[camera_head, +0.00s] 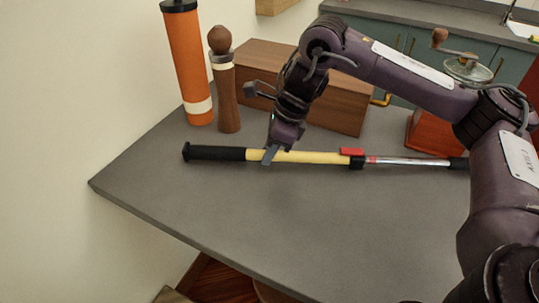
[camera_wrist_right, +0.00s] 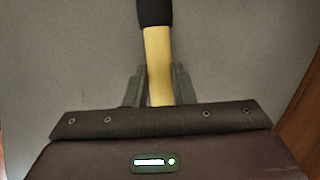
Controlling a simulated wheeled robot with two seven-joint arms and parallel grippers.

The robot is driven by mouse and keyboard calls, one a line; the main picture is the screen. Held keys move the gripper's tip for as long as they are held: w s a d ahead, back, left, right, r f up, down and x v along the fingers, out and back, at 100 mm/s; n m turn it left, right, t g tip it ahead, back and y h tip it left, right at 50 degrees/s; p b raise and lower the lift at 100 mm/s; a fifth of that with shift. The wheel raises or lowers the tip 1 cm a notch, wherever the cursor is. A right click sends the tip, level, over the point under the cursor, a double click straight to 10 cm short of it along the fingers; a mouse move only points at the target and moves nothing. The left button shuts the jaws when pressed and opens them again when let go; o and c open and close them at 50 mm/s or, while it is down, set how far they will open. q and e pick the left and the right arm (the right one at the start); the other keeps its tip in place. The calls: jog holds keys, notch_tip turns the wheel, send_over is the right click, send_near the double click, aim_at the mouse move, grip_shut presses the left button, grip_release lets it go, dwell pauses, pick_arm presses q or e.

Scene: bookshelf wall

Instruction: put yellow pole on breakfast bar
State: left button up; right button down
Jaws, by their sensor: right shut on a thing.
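The yellow pole (camera_head: 316,157) has a black grip at its left end, a red clip and a silver shaft toward the right. It lies along the grey breakfast bar (camera_head: 300,210), on or just above its top; I cannot tell which. My right gripper (camera_head: 270,154) is shut on the yellow section, close to the black grip. In the right wrist view the yellow pole (camera_wrist_right: 159,62) runs between the two fingers (camera_wrist_right: 160,88), with its black end beyond them. The left gripper is not in view.
Behind the pole stand an orange cylinder (camera_head: 190,65), a wooden pepper mill (camera_head: 226,85) and a brown wooden box (camera_head: 340,100). A red coffee grinder (camera_head: 425,130) stands at the right, partly behind my arm. The front of the bar is clear.

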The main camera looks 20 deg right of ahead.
jog(key=shift+f, duration=0.35)
jog(key=shift+f, duration=0.1)
jog(key=c, duration=1.2)
grip_release()
jog(key=shift+d+r, duration=0.1)
jog(key=shift+r, duration=0.35)
jog(key=p+v, duration=0.5)
jog(key=v, duration=0.6)
jog(key=shift+s, duration=0.15)
